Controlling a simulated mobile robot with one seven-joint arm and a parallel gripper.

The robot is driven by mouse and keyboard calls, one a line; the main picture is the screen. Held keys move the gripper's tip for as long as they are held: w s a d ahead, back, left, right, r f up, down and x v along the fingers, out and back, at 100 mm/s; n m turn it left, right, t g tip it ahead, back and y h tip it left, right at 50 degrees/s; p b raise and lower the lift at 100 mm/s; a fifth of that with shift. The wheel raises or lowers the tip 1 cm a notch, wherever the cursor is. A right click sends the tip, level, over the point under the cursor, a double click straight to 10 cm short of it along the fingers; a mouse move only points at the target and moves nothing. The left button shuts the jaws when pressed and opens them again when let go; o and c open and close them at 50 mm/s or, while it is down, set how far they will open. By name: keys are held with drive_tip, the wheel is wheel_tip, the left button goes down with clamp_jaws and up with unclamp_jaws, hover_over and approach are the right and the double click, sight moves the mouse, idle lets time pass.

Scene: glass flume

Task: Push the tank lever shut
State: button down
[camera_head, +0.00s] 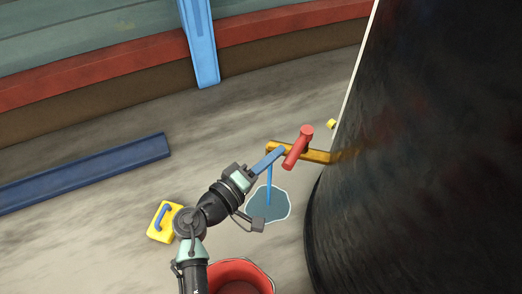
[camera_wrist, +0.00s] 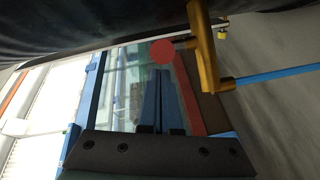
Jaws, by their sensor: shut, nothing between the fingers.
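The dark tank (camera_head: 430,150) fills the right of the head view. A yellow-orange tap pipe (camera_head: 318,156) sticks out of its side, with a red lever (camera_head: 298,147) standing out across it. A blue stream of water (camera_head: 269,185) falls from the pipe's end. My gripper (camera_head: 281,152) has its blue fingers shut and empty, with the tips close beside the lever's lower end. In the wrist view the lever's round red end (camera_wrist: 162,51) is just beyond my fingertips (camera_wrist: 160,72), and the pipe (camera_wrist: 205,55) is to their right. I cannot tell whether they touch.
A puddle (camera_head: 267,205) lies under the stream. A red bucket (camera_head: 240,272) is at the bottom, and a yellow box with a blue handle (camera_head: 157,232) is left of my arm. A blue beam (camera_head: 85,174) lies on the floor; a blue post (camera_head: 201,45) stands behind.

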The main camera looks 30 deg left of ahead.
sight(287, 164)
drive_tip(key=shift+d, duration=0.1)
drive_tip(key=shift+s+d+p, duration=0.15)
drive_tip(key=shift+d+p, duration=0.1)
drive_tip(key=shift+d, duration=0.55)
drive_tip(key=shift+s+d+p, duration=0.15)
drive_tip(key=shift+d+p, duration=0.05)
drive_tip(key=shift+d, duration=0.55)
